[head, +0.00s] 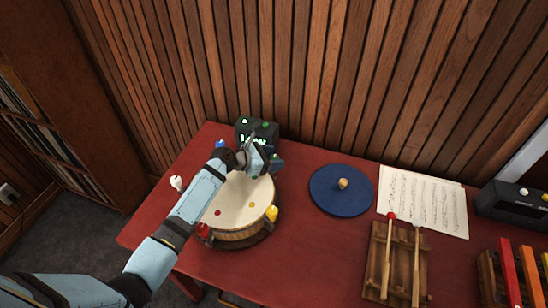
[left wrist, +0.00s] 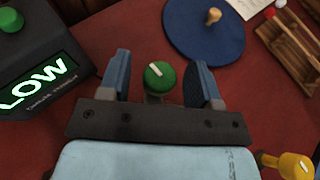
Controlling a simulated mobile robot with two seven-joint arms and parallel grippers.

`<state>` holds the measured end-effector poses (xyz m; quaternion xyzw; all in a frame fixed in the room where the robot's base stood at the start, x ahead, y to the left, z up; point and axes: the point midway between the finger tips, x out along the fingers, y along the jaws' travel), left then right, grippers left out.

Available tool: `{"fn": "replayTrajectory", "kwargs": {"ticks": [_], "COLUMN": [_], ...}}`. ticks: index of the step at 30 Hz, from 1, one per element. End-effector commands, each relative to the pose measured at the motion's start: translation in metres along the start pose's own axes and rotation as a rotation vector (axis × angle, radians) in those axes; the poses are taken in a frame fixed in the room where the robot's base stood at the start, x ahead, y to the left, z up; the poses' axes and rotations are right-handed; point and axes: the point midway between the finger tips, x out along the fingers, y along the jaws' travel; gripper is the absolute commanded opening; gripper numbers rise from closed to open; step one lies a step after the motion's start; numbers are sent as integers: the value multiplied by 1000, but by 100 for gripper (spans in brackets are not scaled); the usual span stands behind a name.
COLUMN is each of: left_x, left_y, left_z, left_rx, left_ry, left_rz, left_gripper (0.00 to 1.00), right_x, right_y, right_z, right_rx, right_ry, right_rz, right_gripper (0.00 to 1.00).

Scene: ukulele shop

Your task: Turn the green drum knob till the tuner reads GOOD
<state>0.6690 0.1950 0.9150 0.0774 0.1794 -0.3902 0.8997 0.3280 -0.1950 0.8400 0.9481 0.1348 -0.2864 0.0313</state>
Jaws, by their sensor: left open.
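The green drum knob (left wrist: 160,76) has a white pointer line and sits between the two fingers of my left gripper (left wrist: 160,85) in the left wrist view. The fingers are open, with a gap on each side of the knob. In the head view my left gripper (head: 264,159) is at the far right edge of the drum (head: 240,205) and largely hides the green knob. The tuner (head: 265,129) stands behind the drum; its screen (left wrist: 36,82) reads LOW in green in the left wrist view. My right gripper is not in view.
The drum also has red (head: 204,231), yellow (head: 271,213), blue (head: 220,145) and white (head: 177,182) knobs. A round blue mat (head: 325,200) with a small wooden peg lies to the right. Sheet music (head: 425,200) and a wooden rack with mallets (head: 377,265) lie farther right.

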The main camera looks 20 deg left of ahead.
Motion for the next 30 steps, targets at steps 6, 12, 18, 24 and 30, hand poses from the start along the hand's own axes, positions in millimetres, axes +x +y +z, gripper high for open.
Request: {"fn": "replayTrajectory", "kwargs": {"ticks": [6, 12, 18, 24, 30], "left_x": [5, 5, 5, 5, 5], "left_y": [0, 0, 0, 0, 0], "left_z": [0, 0, 0, 0, 0], "left_rx": [1, 1, 1, 7, 38], "left_ry": [1, 0, 0, 0, -1], "left_rz": [0, 0, 0, -13, -87], "left_gripper": [58, 46, 10, 10, 10], "right_x": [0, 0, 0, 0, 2], "right_y": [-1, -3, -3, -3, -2], "right_z": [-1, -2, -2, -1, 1], "right_rx": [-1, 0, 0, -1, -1], "right_ry": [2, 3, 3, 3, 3], "right_rz": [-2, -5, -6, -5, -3], "right_gripper": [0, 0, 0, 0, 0]}}
